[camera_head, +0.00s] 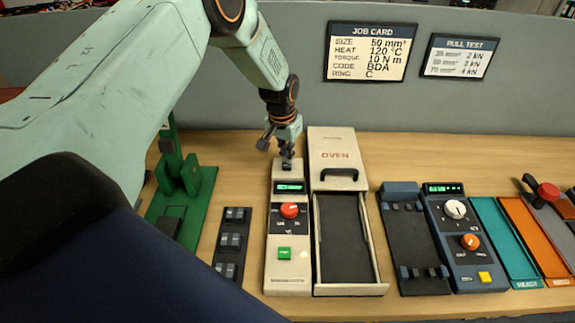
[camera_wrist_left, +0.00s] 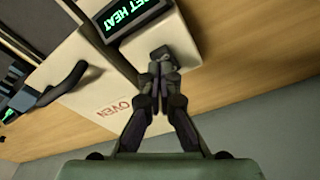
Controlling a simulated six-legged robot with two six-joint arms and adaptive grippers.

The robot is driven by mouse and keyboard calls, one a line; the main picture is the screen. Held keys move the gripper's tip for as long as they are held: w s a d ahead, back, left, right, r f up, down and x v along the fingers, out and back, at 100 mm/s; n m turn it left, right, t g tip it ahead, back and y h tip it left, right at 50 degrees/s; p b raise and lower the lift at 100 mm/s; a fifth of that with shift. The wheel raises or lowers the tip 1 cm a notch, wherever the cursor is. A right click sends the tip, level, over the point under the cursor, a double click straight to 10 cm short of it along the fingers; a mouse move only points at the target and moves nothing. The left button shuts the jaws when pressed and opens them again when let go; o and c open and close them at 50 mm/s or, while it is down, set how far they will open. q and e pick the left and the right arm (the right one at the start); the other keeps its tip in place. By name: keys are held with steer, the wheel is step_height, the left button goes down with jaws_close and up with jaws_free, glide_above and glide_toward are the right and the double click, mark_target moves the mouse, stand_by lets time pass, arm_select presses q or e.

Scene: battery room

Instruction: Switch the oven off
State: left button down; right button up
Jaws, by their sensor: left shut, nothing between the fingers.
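The oven (camera_head: 334,150) is a cream box with a black handle and a long dark-lined tray in front. Its cream control box (camera_head: 290,270) stands at its left with a lit green display (camera_head: 289,187), a red knob (camera_head: 289,210) and a green button (camera_head: 284,253). In the left wrist view the display (camera_wrist_left: 138,12) reads "SET HEAT". A small dark switch-like part (camera_wrist_left: 163,54) sits at the box's far end. My left gripper (camera_head: 287,157) is shut and empty, its tips (camera_wrist_left: 159,88) at that part; contact is unclear. My right gripper is out of view.
A green stand (camera_head: 200,205) and a dark strip of switches (camera_head: 232,240) lie to the left. A blue device (camera_head: 460,260) with knobs, and teal and orange trays (camera_head: 522,235), lie to the right. A grey partition (camera_head: 480,100) with a job card (camera_head: 370,52) rises behind.

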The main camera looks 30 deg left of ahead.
arm_select(q)
steer(key=shift+s+a+f, duration=0.1)
steer(key=shift+s+a, duration=0.05)
steer(key=shift+a, duration=0.05)
steer(key=shift+d+f, duration=0.2)
steer(key=shift+a+f+b, duration=0.15)
steer(key=shift+f+b, duration=0.05)
steer(key=shift+b, duration=0.15)
steer(key=shift+f, duration=0.15)
